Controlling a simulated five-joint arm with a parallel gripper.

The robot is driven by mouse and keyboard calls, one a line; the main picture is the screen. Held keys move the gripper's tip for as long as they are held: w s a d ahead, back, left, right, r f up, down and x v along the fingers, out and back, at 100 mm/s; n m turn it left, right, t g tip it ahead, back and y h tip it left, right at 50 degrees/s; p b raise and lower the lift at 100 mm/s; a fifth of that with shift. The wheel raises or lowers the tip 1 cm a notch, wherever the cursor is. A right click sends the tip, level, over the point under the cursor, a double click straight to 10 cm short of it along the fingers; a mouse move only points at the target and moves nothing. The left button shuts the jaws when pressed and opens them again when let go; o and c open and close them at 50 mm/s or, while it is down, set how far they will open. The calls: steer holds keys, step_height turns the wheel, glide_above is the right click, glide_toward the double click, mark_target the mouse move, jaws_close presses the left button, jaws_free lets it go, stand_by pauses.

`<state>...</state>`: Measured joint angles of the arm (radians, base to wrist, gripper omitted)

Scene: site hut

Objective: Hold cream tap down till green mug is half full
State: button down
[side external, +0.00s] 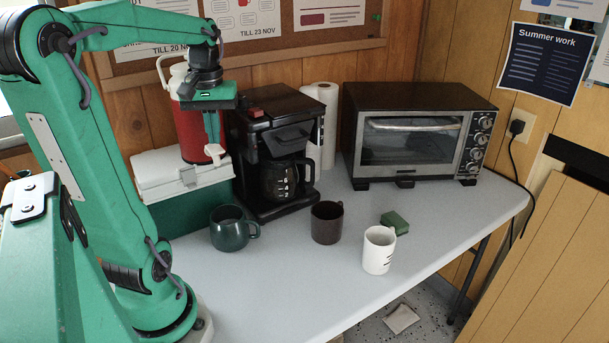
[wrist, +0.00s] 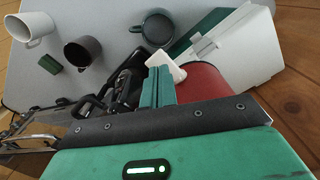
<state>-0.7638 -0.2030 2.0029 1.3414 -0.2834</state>
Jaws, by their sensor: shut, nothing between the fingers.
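A red drinks jug (side external: 196,122) with a cream tap (side external: 215,152) stands on a cool box. The tap also shows in the wrist view (wrist: 168,63). My gripper (side external: 212,140) is shut and empty, pointing down with its fingertips right at the tap. In the wrist view the fingers (wrist: 158,85) overlap the tap's edge; I cannot tell whether they press it. The green mug (side external: 229,232) stands upright on the table below and in front of the tap; it shows in the wrist view (wrist: 157,28). Its inside is dark, and I cannot make out a liquid level or a stream.
The green and white cool box (side external: 160,172) is under the jug. A black coffee maker (side external: 272,120) stands close right of my gripper. A brown mug (side external: 326,223), white mug (side external: 378,252), green sponge (side external: 395,221) and toaster oven (side external: 415,130) are further right. The front table (side external: 290,290) is clear.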

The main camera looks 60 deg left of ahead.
steer(key=shift+f, duration=1.05)
stand_by(1.6)
stand_by(0.3)
steer(key=shift+r, duration=2.55)
steer(key=d+f+m+t, duration=0.2)
steer(key=d+m, duration=0.4)
steer(key=d, duration=0.4)
steer(key=d+f+m+t, duration=0.3)
steer(key=d+m, duration=0.3)
steer(key=d, duration=0.4)
steer(key=shift+w+d+f+t, duration=0.3)
steer(key=shift+w+f, duration=0.15)
steer(key=shift+f, duration=0.05)
